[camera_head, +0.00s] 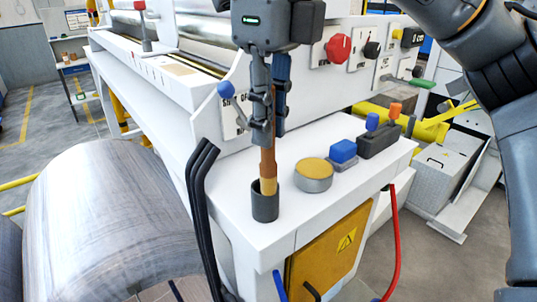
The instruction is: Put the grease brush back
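My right gripper (266,120) comes down from the top of the view and is shut on the grease brush (268,163), around its brown handle. The brush is upright, with its tan bristle end pointing down. The lower end of the bristles is at the mouth of a dark grey cup (265,206) and its tip is hidden by the cup's rim. The cup stands on the white machine ledge (290,222). A round grease tin (313,176) with a yellowish top stands just right of the cup. My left gripper is not in view.
A blue block (343,151) and a dark base with blue and orange levers (379,138) sit further right on the ledge. Red and black knobs (338,48) are on the panel behind. Black cables (201,200) hang left of the cup. A large metal coil (105,225) is at lower left.

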